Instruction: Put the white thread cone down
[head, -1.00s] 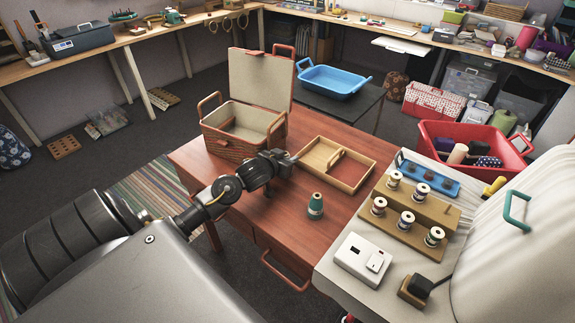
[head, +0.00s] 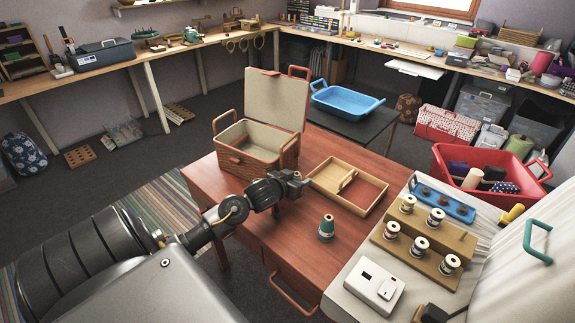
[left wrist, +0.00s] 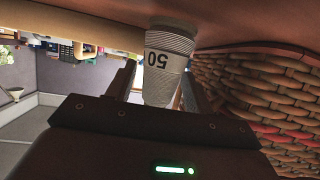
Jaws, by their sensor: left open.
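The white thread cone (left wrist: 168,62), marked 50, shows in the left wrist view, upright with its base at the reddish-brown table top (left wrist: 240,14). My left gripper (left wrist: 158,90) is open, with one finger on each side of the cone. In the head view my left gripper (head: 298,181) is low over the table (head: 290,235), just in front of the wicker basket (head: 245,165). The white cone cannot be made out there, seemingly hidden by the gripper. My right gripper is not in view.
A green thread cone (head: 326,229) stands on the table right of my gripper. A divided wooden tray (head: 378,203) lies behind it. The basket lid (head: 277,102) is open. A wooden spool rack (head: 455,240) stands at the right. Wicker is close beside my gripper.

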